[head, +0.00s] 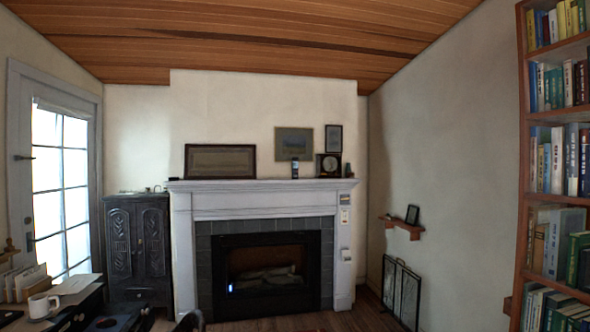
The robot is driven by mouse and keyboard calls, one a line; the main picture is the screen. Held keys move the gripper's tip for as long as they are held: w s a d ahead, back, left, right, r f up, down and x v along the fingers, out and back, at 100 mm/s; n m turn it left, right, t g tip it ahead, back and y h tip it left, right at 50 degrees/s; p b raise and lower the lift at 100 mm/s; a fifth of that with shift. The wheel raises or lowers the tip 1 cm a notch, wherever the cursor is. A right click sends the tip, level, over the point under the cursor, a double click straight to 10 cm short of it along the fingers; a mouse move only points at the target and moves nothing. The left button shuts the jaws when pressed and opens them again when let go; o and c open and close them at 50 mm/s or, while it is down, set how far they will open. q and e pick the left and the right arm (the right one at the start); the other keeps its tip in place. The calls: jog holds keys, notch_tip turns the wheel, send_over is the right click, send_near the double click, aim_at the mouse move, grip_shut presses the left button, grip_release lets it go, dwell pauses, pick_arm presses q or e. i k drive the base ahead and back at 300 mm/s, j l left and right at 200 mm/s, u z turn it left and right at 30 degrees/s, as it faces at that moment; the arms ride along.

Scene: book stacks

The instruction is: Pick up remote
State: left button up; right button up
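I cannot make out a remote for certain. A small dark flat object (10,317) lies on the desk at the lower left, too small to identify. A small white fixture (344,199) is on the right column of the fireplace, and its nature is unclear. Neither of my grippers can be made out in the head view.
A desk at the lower left holds a white mug (42,305), papers (75,285) and upright folders (28,280). A dark carved cabinet (138,245) stands beside the fireplace (265,275). A tall bookcase (522,200) lines the right. A dark screen (401,290) leans by the wall.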

aim_at(294, 162)
jog(key=i+l+z, duration=0.1)
jog(key=i+z, duration=0.35)
jog(key=i, duration=3.3)
jog(key=i+l+u, duration=0.2)
jog(key=i, duration=0.25)
jog(key=i+u, duration=0.2)
jog(key=i, duration=0.25)
jog(key=i+l+u, duration=0.25)
jog(key=i+u, duration=0.15)
jog(key=i+l+u, duration=0.8)
jog(key=k+l, duration=0.05)
jog(key=l, duration=0.05)
